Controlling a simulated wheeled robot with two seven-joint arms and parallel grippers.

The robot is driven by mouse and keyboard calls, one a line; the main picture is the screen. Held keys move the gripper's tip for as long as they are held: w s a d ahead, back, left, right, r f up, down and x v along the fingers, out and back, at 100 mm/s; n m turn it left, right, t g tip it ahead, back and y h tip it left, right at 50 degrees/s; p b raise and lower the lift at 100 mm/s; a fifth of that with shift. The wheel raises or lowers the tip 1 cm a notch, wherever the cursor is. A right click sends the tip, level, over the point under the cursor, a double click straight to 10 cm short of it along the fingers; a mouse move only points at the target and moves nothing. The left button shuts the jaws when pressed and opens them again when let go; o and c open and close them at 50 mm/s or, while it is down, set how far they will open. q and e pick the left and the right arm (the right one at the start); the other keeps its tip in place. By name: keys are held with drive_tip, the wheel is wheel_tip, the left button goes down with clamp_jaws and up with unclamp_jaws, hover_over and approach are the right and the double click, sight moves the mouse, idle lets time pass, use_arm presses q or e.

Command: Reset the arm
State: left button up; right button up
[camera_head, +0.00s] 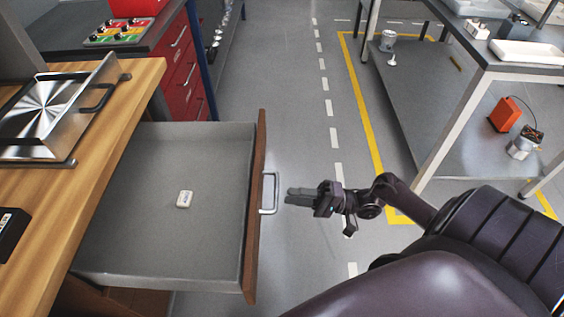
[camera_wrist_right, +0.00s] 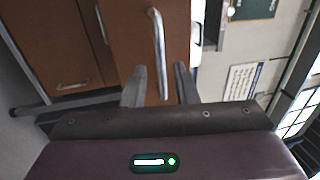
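My right gripper (camera_head: 300,197) is in front of the open drawer (camera_head: 225,240), just right of its metal handle (camera_head: 269,193) in the head view. In the right wrist view, the two fingers (camera_wrist_right: 161,88) are spread apart with nothing held between them. The handle (camera_wrist_right: 157,50) shows ahead of the fingers, with its lower end appearing between them. I cannot tell whether they touch. A small white object (camera_head: 184,199) lies inside the drawer. My left gripper is not in view.
A wooden worktop (camera_head: 110,135) with a metal tray-like fixture (camera_head: 50,110) is at the left. A red drawer cabinet (camera_head: 183,75) stands behind. A metal table (camera_head: 490,60) with a lower shelf is at the right. Grey floor is clear between.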

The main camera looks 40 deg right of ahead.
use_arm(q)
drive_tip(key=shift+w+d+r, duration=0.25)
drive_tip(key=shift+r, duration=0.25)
use_arm(e)
drive_tip(key=shift+v, duration=1.15)
